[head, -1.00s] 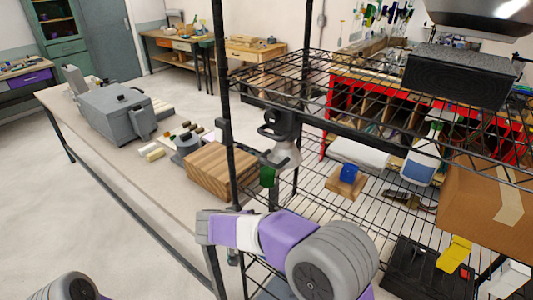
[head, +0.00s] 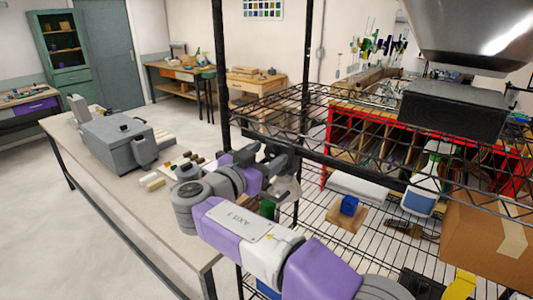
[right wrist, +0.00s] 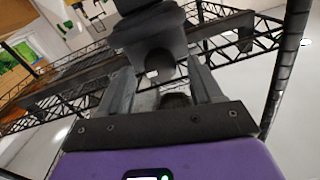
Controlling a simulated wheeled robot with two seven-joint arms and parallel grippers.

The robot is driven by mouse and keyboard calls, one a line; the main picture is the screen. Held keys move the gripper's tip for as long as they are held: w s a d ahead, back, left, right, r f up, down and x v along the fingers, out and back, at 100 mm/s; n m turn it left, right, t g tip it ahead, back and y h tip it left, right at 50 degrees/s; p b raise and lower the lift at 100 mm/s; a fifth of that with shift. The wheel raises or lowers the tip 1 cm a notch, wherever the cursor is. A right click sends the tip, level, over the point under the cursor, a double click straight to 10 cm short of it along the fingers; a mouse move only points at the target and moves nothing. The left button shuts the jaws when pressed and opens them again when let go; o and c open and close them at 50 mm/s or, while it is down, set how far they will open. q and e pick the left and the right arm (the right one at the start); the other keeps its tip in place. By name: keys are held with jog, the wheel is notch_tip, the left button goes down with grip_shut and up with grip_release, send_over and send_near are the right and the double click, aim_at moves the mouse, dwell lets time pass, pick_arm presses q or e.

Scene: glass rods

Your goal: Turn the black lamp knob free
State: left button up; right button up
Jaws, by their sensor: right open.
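In the right wrist view, the lamp's dark clamp body (right wrist: 155,38) fills the upper middle, in front of my right gripper (right wrist: 163,88). Its two fingers are open and stand apart. A round dark end, likely the black lamp knob (right wrist: 177,100), shows low between them; I cannot tell whether they touch it. In the head view my gripper covers much of the clamp. My left gripper is out of view.
The black post (head: 221,80) and upper wire shelf (head: 350,160) are close around my right arm. A blue item on a wooden block (head: 345,218), a white bottle (head: 420,195) and a cardboard box (head: 485,235) stand on the shelf below. A grey case (head: 115,145) is on the left bench.

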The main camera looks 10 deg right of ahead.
jog(key=shift+w+d, duration=0.25)
jog(key=c, duration=1.1)
jog(key=shift+o, duration=0.2)
